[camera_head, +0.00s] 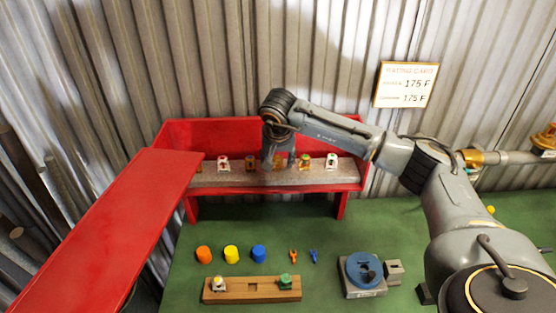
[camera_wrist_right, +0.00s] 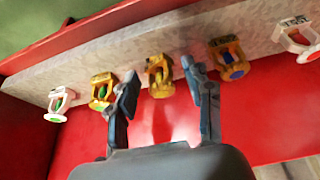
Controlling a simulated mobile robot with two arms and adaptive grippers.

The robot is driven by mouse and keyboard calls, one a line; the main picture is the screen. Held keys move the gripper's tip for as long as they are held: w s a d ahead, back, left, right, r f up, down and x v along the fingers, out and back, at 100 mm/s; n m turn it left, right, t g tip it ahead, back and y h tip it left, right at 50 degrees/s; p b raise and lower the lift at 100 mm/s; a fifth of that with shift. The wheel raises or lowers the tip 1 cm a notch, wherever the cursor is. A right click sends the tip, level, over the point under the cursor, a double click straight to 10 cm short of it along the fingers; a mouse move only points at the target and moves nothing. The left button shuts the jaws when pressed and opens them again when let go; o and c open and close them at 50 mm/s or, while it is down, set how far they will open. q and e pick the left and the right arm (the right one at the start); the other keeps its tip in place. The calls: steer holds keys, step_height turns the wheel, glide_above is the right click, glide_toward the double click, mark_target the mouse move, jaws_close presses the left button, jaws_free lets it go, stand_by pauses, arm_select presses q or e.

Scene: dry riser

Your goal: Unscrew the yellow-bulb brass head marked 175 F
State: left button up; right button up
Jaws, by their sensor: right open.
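My right gripper (camera_head: 281,161) is over the grey shelf in the red box in the head view. In the right wrist view, the open right gripper (camera_wrist_right: 159,74) has its two fingers spread on either side of a brass head (camera_wrist_right: 158,77). This head looks yellow inside, but its marking is unreadable. The fingers show no clear contact with it. A green-bulb brass head (camera_wrist_right: 101,92) is left of it, partly behind a finger; a blue-bulb brass head (camera_wrist_right: 228,60) is to the right. My left gripper is not in view.
White-framed heads stand near both ends of this row (camera_wrist_right: 58,104) (camera_wrist_right: 298,40). The red lid (camera_head: 115,230) lies open at left. A wooden block (camera_head: 252,291), coloured caps (camera_head: 231,254) and a blue round fixture (camera_head: 363,270) are on the green table. A card (camera_head: 405,85) reads 175 F.

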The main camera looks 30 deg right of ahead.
steer(key=m+h, duration=0.1)
steer(key=m, duration=0.2)
steer(key=shift+a+r+m+g+p, duration=0.1)
steer(key=shift+r+m+g+p, duration=0.05)
steer(key=shift+m+g+p, duration=0.25)
steer(key=shift+w+m+h, duration=0.15)
steer(key=shift+m+h, duration=0.15)
steer(key=shift+m, duration=0.6)
steer(key=m+g+p, duration=0.1)
steer(key=m, duration=0.2)
steer(key=shift+g, duration=0.3)
steer(key=m+g, duration=0.1)
steer(key=m, duration=0.1)
steer(key=shift+w+m+h, duration=0.15)
steer(key=shift+m+h, duration=0.15)
steer(key=shift+m, duration=0.1)
